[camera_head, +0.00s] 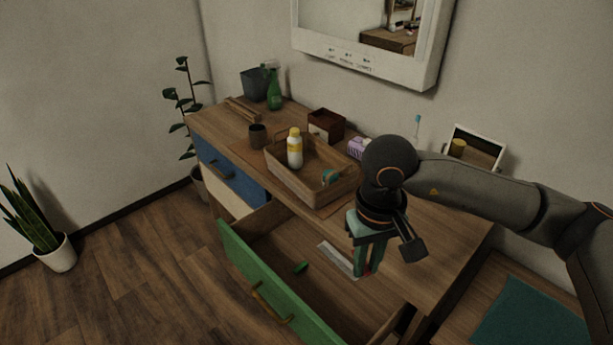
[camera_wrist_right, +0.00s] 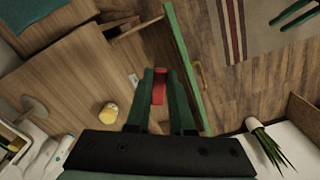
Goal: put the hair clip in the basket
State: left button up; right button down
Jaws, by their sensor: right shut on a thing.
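My right gripper (camera_head: 368,272) is above the open drawer (camera_head: 265,277) with its fingers pointing down. It is shut on a small red object, which I take to be the hair clip (camera_wrist_right: 158,86). In the right wrist view the red object sits between the two green fingers (camera_wrist_right: 160,88). In the head view the fingers mostly hide it. The wooden basket (camera_head: 298,193) stands on the dresser top, to the left of and behind the gripper. It holds a white and yellow bottle (camera_head: 294,148) and a teal item (camera_head: 330,177). My left gripper is not in view.
A dark cup (camera_head: 257,136), a brown box (camera_head: 326,124) and a purple box (camera_head: 358,147) stand around the basket.

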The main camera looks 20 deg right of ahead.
aim_at(310, 163)
jog(key=i+j+z, duration=0.2)
jog(key=j, duration=0.3)
jog(key=i+j+z, duration=0.2)
jog(key=j, duration=0.3)
jog(key=j+z, duration=0.15)
jog(key=j, duration=0.35)
jog(key=i+j+z, duration=0.15)
jog(key=j, duration=0.2)
jog(key=i+j+z, duration=0.15)
jog(key=j, duration=0.2)
jog(key=i+j+z, duration=0.15)
jog(key=j, duration=0.2)
jog(key=i+j+z, duration=0.15)
jog(key=j, duration=0.25)
jog(key=i+j+z, duration=0.15)
jog(key=j, duration=0.2)
jog(key=i+j+z, duration=0.15)
jog(key=j, duration=0.25)
jog(key=i+l+z, duration=0.1)
jog(key=i, duration=0.2)
jog(key=i+l, duration=0.15)
jog(key=i, duration=0.2)
jog(key=k+z, duration=0.05)
